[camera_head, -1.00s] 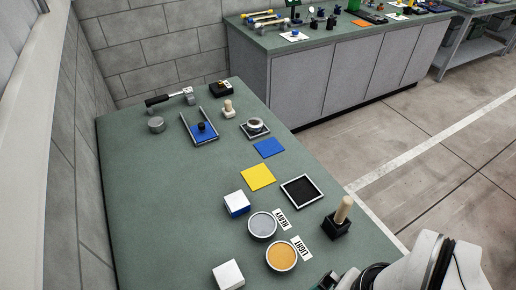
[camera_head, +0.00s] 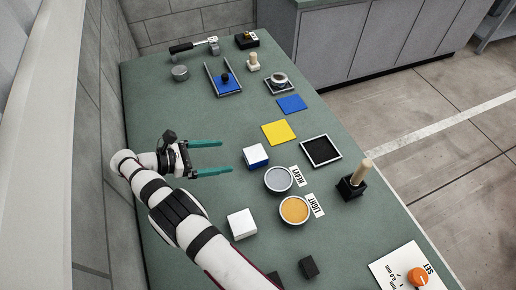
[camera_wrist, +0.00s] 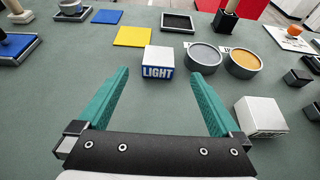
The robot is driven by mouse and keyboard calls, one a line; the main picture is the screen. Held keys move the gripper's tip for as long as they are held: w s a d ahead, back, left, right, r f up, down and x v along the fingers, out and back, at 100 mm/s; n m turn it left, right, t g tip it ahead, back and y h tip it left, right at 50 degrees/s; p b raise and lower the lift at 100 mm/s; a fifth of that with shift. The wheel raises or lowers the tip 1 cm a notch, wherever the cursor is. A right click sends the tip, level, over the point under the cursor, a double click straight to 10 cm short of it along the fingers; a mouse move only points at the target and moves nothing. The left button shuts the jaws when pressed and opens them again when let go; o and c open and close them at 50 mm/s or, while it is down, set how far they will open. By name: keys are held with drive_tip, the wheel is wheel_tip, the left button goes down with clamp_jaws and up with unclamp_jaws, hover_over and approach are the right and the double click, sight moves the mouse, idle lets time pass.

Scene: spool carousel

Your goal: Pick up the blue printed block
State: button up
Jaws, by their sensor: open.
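The blue printed block (camera_head: 256,155) has a white top and blue sides. It stands on the green table, left of the grey dish. In the wrist view the block (camera_wrist: 157,72) shows the word LIGHT in white on its blue near face. My gripper (camera_head: 226,156) is open and empty, left of the block, its teal fingers pointing toward it. In the wrist view the block sits beyond the fingertips, about midway between them. The fingers do not appear to touch it. The block's far side is hidden.
A white block (camera_head: 241,224) stands nearer the front. A grey dish (camera_head: 278,179) labelled HEAVY and an orange dish (camera_head: 294,210) labelled LIGHT lie right of the blue printed block. A yellow square (camera_head: 279,132) and a black tray (camera_head: 321,151) lie beyond.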

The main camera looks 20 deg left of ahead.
sight(255, 153)
drive_tip(key=x, duration=1.1)
drive_tip(key=shift+a+f, duration=0.2)
drive_tip(key=shift+f, duration=0.1)
clamp_jaws()
